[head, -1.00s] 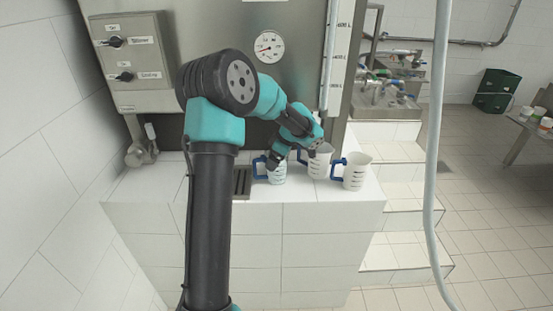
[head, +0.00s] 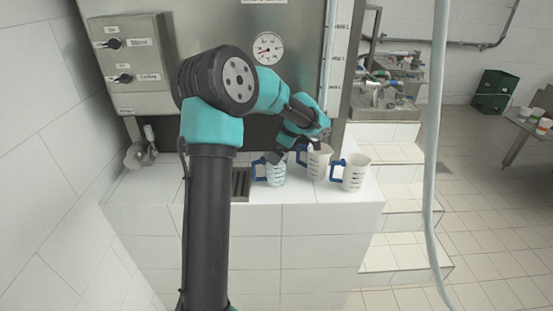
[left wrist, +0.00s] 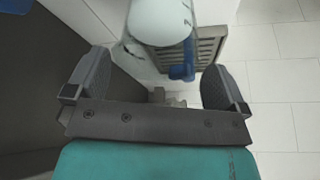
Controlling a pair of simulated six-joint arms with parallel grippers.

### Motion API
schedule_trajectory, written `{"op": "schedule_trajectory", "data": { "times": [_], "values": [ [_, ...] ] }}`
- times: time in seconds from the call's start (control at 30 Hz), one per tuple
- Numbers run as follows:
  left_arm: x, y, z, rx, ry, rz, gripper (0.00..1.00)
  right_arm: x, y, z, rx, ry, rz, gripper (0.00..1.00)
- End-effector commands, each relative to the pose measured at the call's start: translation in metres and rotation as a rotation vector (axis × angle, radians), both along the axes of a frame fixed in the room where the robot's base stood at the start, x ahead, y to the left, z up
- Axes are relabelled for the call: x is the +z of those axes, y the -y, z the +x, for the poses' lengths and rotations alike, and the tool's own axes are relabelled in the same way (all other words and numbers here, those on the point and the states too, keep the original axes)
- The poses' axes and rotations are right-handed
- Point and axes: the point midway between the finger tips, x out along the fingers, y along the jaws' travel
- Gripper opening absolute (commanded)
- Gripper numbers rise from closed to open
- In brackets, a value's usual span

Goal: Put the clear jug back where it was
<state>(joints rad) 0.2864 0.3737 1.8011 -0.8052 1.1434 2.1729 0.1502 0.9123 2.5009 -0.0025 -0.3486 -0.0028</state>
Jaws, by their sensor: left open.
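The clear jug (head: 275,174) with dark marks and a blue handle stands upright on the white tiled ledge (head: 330,193), the leftmost of three jugs. In the left wrist view the jug (left wrist: 133,48) is at the top, with a white round surface inside and its blue handle (left wrist: 182,72) towards me. My left gripper (head: 289,154) is open just above and behind this jug in the head view. In the left wrist view its fingers (left wrist: 158,80) are wide apart, with nothing held between them. My right gripper is out of view.
A drain grate (head: 240,183) is set in the ledge just left of the clear jug. Two whiter jugs, the middle one (head: 319,164) and the right one (head: 354,174), stand close on its right. The steel tank (head: 235,50) rises behind. The ledge's front is clear.

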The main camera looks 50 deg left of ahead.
Motion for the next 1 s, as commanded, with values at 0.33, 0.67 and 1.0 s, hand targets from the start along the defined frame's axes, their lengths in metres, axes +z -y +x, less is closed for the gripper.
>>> {"op": "schedule_trajectory", "data": {
  "times": [0.33,0.67,1.0],
  "values": [
    [0.058,0.021,0.013,-0.002,0.003,0.0,1.0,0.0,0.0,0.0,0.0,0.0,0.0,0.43],
    [0.073,0.026,0.015,-0.001,0.0,-0.001,1.0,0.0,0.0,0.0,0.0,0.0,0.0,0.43],
    [0.072,0.026,0.016,0.0,0.0,0.0,1.0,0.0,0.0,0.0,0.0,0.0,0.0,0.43]
  ]
}}
